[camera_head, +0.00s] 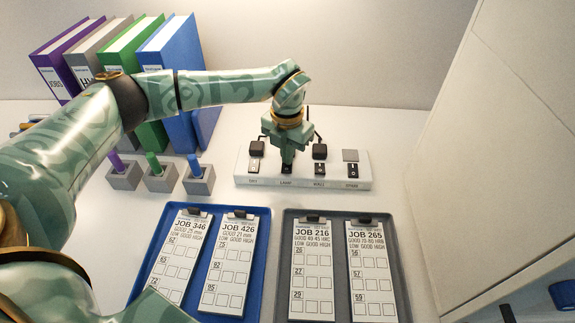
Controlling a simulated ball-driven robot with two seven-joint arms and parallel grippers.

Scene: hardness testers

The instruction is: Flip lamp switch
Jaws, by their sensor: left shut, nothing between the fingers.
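A white switch strip (303,183) lies on the table in the middle of the view, with several dark rocker switches in a row and small labels below them. The second label from the left seems to read LAMP. My left gripper (287,170) is shut and empty, pointing down with its fingertips at the lamp switch above that label. The fingertips cover most of this switch, so its position and whether they touch it cannot be told. My right gripper is not in view.
Black plugs (320,151) stand in the strip on both sides of my gripper. Binders (172,60) and grey blocks with coloured markers (198,182) stand left. Blue (254,284) and grey (344,216) trays with job cards lie in front. A pale cabinet (500,150) bounds the right.

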